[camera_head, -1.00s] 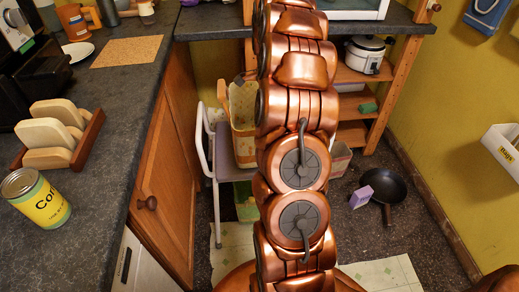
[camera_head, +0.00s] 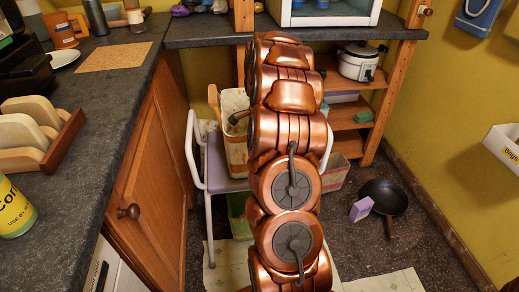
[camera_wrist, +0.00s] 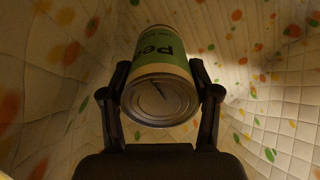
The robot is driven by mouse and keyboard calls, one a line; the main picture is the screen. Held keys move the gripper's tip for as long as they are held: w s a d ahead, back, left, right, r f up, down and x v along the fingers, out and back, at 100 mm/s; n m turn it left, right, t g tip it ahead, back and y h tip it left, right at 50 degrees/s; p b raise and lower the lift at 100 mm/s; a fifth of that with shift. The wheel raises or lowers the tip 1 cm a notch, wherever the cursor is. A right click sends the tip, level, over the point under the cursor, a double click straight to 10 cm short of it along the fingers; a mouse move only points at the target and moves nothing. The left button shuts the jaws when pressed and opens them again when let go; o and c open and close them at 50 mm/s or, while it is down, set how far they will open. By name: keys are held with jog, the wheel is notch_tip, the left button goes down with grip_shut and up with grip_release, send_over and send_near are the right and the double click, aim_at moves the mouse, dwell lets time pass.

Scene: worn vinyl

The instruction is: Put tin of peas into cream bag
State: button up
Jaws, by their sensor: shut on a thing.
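The tin of peas (camera_wrist: 162,98), with a green and cream label and a bare metal end facing the camera, is between the two dark fingers of my gripper (camera_wrist: 160,78) in the wrist view. The fingers are shut on its sides. Quilted cream fabric with orange and green spots surrounds the tin there, so it is inside the cream bag (camera_wrist: 262,75). In the head view the cream bag (camera_head: 235,150) stands open on a stool, partly covered by my copper arm. The tin is hidden in that view. I cannot tell whether it touches the bag's bottom.
The stool (camera_head: 219,175) has white legs and a lilac seat. A dark counter (camera_head: 75,205) at left carries a yellow tin (camera_head: 14,212) and a wooden rack (camera_head: 62,145). A wooden shelf (camera_head: 350,116) stands behind. A black pan (camera_head: 385,195) and purple block (camera_head: 361,209) lie on the floor.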

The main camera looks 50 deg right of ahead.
jog(key=shift+f, duration=2)
jog(key=shift+f, duration=0.15)
jog(key=o, duration=1.4)
notch_tip(320, 180, up, 12)
jog(key=shift+r, duration=0.15)
jog(key=shift+p, duration=0.35)
